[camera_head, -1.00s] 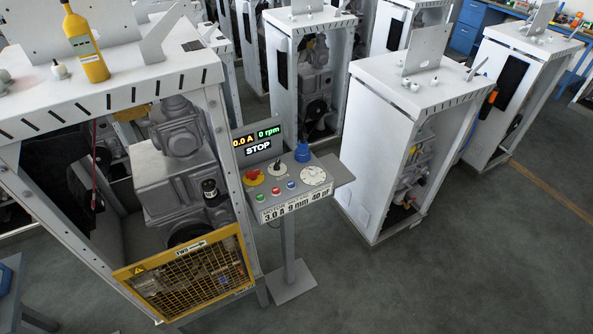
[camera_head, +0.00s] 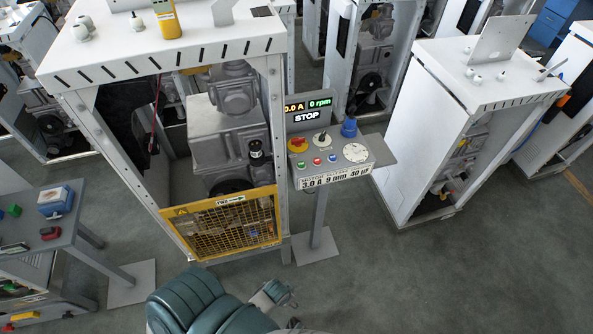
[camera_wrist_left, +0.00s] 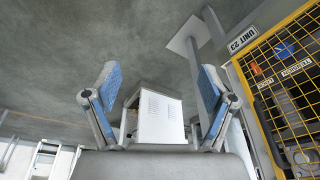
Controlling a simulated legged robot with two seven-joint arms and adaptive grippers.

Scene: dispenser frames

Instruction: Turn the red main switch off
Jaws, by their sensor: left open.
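The red main switch appears to be the red knob on a yellow base (camera_head: 297,145), at the left of the grey control panel (camera_head: 382,155) in the head view. Its exact setting is too small to read. My left gripper (camera_head: 281,292) is low at the bottom of the head view, in front of the cabinet and below the panel, well apart from the knob. In the left wrist view my left gripper (camera_wrist_left: 160,88) is open, its two blue-padded fingers spread with nothing between them. My right gripper is not in view.
The panel's display (camera_head: 307,110) reads 0 rpm and STOP. A black-handled selector (camera_head: 322,141), small buttons, a blue knob (camera_head: 349,127) and a white dial (camera_head: 355,152) surround the knob. A yellow mesh guard (camera_head: 228,221) covers the cabinet's lower front.

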